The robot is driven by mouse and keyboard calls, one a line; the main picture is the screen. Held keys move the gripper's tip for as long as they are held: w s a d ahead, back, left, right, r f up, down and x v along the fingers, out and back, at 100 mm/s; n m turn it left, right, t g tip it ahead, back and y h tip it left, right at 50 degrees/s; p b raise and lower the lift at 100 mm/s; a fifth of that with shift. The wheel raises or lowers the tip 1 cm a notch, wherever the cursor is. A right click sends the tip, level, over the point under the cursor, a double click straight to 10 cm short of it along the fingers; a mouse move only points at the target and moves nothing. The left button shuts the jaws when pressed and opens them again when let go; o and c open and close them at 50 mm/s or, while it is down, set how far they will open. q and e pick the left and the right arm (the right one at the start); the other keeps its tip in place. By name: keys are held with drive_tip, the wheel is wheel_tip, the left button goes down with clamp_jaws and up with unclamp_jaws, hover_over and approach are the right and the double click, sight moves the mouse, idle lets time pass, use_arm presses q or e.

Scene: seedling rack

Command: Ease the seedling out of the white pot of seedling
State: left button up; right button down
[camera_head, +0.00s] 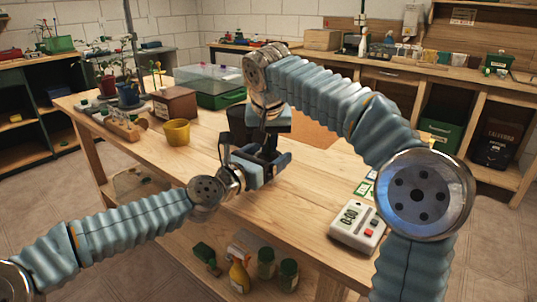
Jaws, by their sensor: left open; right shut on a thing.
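My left gripper (264,166) is over the near edge of the wooden bench (305,205) and is open. My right arm arches over from the right, and its dark gripper (258,142) points down just above and behind the left one. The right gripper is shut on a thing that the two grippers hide. The two grippers overlap in the picture; I cannot tell whether they touch. I cannot make out the white pot or its seedling; the grippers and arms cover that part of the bench.
A yellow pot (177,133), a brown box (175,104) and a clear-lidded green tray (209,88) stand on the bench. A plant in a blue pot (128,95) stands at its far left. The bench's middle left is clear.

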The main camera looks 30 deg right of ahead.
use_arm(q)
drive_tip(key=shift+w+d, duration=0.15)
drive_tip(key=shift+d, duration=0.2)
drive_tip(key=c, duration=0.7)
drive_tip(key=shift+c, duration=0.2)
use_arm(e)
drive_tip(key=shift+r, duration=3.55)
use_arm(q)
drive_tip(key=o, duration=1)
